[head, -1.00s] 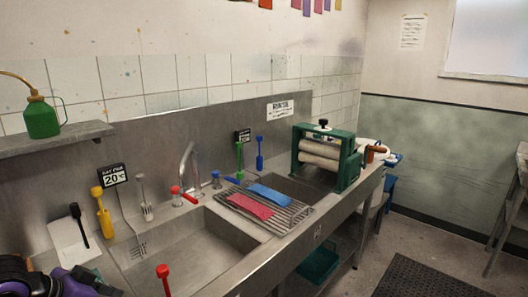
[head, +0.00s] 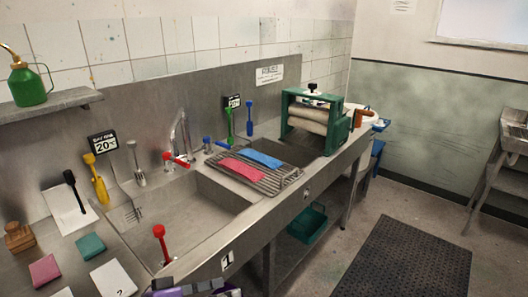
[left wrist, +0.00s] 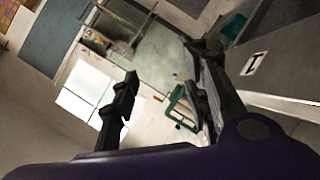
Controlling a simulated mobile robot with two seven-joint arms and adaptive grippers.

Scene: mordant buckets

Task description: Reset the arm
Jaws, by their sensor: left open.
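My left gripper (left wrist: 163,82) is open in the left wrist view, with its two dark fingers apart and nothing between them. The wringer with the green frame shows small beyond the fingers. In the head view only a purple and black part of my left arm (head: 195,289) shows at the bottom edge, in front of the sink; the fingertips cannot be made out there. My right gripper is in neither view.
The steel sink (head: 205,215) holds a red-handled tool (head: 161,240). A rack (head: 285,182) carries pink and blue cloths beside the green wringer (head: 315,122). Folded cloths lie at left. A green oil can (head: 27,85) stands on the shelf. A dark mat (head: 405,260) covers floor at right.

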